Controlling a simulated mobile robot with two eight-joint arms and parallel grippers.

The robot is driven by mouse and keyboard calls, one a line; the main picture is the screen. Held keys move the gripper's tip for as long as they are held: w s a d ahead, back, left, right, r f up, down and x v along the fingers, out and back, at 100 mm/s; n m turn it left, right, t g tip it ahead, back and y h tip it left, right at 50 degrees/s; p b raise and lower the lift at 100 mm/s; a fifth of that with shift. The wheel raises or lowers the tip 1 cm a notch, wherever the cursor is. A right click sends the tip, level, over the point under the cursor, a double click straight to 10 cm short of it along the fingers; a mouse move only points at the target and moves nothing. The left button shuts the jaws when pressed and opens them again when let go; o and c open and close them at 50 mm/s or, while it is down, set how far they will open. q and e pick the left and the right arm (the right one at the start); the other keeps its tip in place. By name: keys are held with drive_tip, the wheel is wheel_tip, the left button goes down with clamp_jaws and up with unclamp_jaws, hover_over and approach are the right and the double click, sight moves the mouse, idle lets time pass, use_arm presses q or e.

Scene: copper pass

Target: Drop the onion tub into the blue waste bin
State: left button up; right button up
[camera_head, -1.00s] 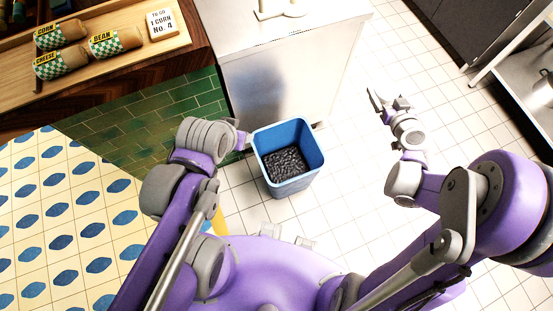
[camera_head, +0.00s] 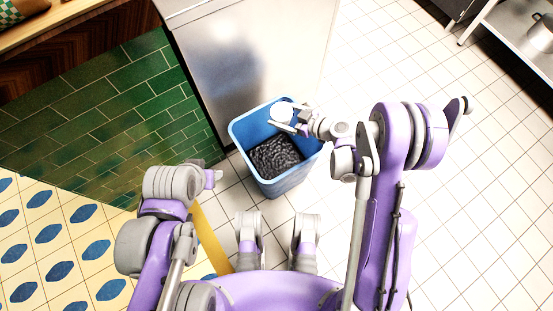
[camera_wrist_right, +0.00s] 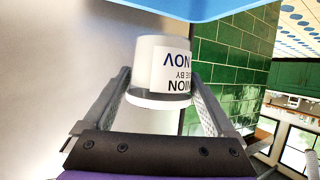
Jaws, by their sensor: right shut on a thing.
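The blue waste bin (camera_head: 240,135) stands on the white tiled floor against a steel cabinet. Dark lumpy contents show inside it. My right gripper (camera_head: 291,121) is over the bin's far right part, shut on the white onion tub (camera_head: 283,110). In the right wrist view the tub (camera_wrist_right: 160,62) sits between the two fingers, its label partly readable and upside down. The bin's blue rim (camera_wrist_right: 190,8) shows along the top of that view. My left gripper (camera_head: 212,178) is at the left of the bin, apart from it; its fingers are too unclear to tell their opening.
The steel cabinet (camera_head: 240,60) stands right behind the bin. A green tiled wall (camera_head: 100,110) is at the left, under a wooden counter (camera_head: 60,20). A shelf with a pot (camera_head: 540,35) is at the far right. The floor on the right is clear.

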drive_tip(key=shift+s+a+f, duration=0.1)
drive_tip(key=shift+a+f, duration=0.05)
drive_tip(key=shift+f, duration=0.3)
wheel_tip(320, 180, down, 5)
drive_tip(key=b, duration=0.3)
drive_tip(key=shift+f, duration=0.15)
drive_tip(key=o, duration=1.2)
drive_tip(key=p+v, duration=0.1)
drive_tip(key=v, duration=1)
